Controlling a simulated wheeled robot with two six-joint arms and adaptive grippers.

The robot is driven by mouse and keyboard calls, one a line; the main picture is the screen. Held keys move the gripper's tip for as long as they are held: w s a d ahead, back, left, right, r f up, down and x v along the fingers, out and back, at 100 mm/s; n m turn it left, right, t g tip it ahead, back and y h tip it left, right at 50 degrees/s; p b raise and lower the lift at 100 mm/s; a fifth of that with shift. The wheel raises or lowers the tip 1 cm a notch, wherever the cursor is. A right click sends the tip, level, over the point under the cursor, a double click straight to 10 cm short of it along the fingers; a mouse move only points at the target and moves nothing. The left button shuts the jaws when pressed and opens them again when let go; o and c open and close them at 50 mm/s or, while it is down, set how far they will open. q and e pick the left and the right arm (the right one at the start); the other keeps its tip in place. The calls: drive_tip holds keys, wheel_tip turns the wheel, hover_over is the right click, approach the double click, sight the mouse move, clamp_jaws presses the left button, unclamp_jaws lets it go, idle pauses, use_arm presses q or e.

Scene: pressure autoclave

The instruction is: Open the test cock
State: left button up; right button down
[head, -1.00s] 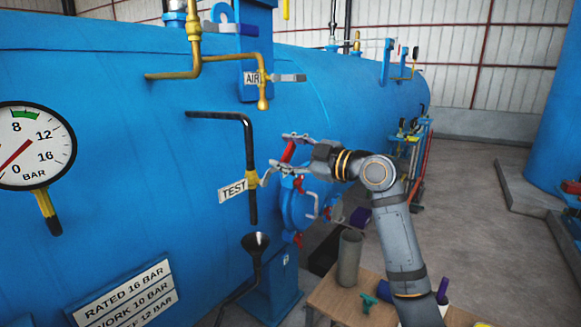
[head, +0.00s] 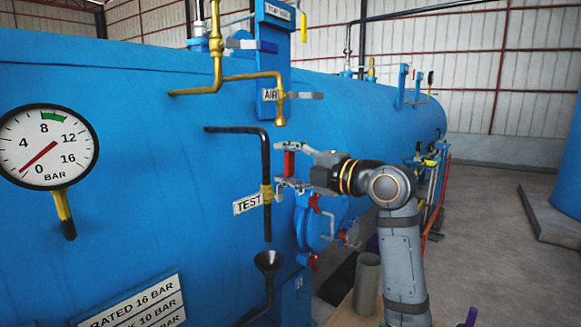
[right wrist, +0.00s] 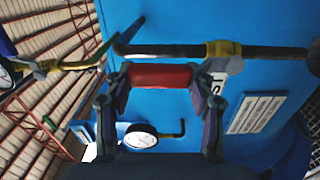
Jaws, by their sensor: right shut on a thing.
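The test cock (head: 267,193) is a brass valve body on a bent black pipe, with a white TEST label (head: 249,204) beside it. Its red handle (head: 289,166) stands about upright to the right of the pipe. My right gripper (head: 285,164) is shut on this red handle, one finger at its top and one at its bottom. In the right wrist view the red handle (right wrist: 160,76) lies between the two fingertips, and the brass valve body (right wrist: 221,50) shows beyond it. My left gripper is out of view.
A funnel (head: 268,262) sits below the pipe's open end. A brass AIR cock (head: 279,97) with a grey lever is above. A pressure gauge (head: 47,146) is at left, its needle low. Red-handled door fittings (head: 314,203) on the blue vessel lie close behind the gripper.

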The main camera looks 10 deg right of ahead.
drive_tip(key=shift+s+a+f+n, duration=0.1)
drive_tip(key=shift+n, duration=0.2)
drive_tip(key=c, duration=0.7)
unclamp_jaws()
drive_tip(key=shift+a, duration=0.1)
drive_tip(key=v, duration=1.2)
